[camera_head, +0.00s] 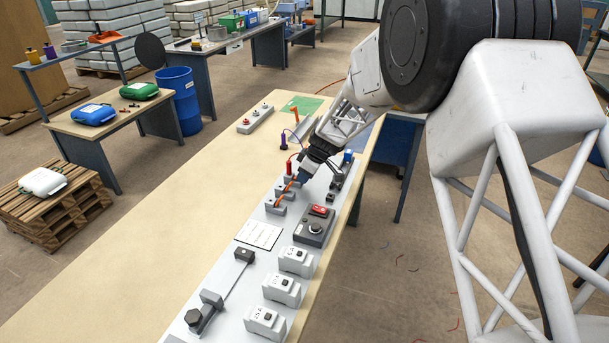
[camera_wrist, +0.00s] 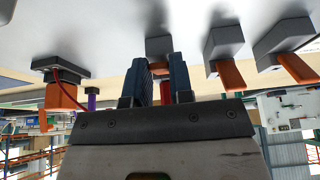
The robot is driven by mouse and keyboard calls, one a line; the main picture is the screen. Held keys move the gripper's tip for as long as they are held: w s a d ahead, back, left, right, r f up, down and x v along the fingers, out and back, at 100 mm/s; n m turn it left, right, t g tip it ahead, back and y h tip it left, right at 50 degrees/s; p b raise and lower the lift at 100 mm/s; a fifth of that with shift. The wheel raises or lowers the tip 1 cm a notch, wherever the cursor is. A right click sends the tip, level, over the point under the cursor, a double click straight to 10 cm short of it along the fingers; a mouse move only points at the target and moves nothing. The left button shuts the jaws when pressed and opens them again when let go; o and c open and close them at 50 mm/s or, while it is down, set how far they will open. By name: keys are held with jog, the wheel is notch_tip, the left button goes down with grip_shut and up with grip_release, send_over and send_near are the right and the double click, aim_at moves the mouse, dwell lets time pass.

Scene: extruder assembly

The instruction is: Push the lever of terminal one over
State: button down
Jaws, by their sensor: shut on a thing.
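My gripper (camera_head: 301,179) reaches down to the row of grey terminals on the light panel. In the wrist view its two dark blue fingers (camera_wrist: 160,78) stand on both sides of an orange lever (camera_wrist: 160,69) under a grey terminal block (camera_wrist: 158,47) and are shut on it. The lever is mostly hidden by the fingers. Two more terminals with orange levers (camera_wrist: 231,75) (camera_wrist: 297,68) show to the right in that view. No terminal number is readable.
A red post (camera_head: 289,168) stands close to my gripper.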

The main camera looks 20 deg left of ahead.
jog(key=shift+d+f+y, duration=0.1)
jog(key=shift+f+y, duration=0.1)
jog(key=shift+y, duration=0.4)
jog(key=c, duration=1)
grip_release()
jog(key=shift+r, duration=0.15)
jog(key=v, duration=0.7)
jog(key=shift+d+r, duration=0.2)
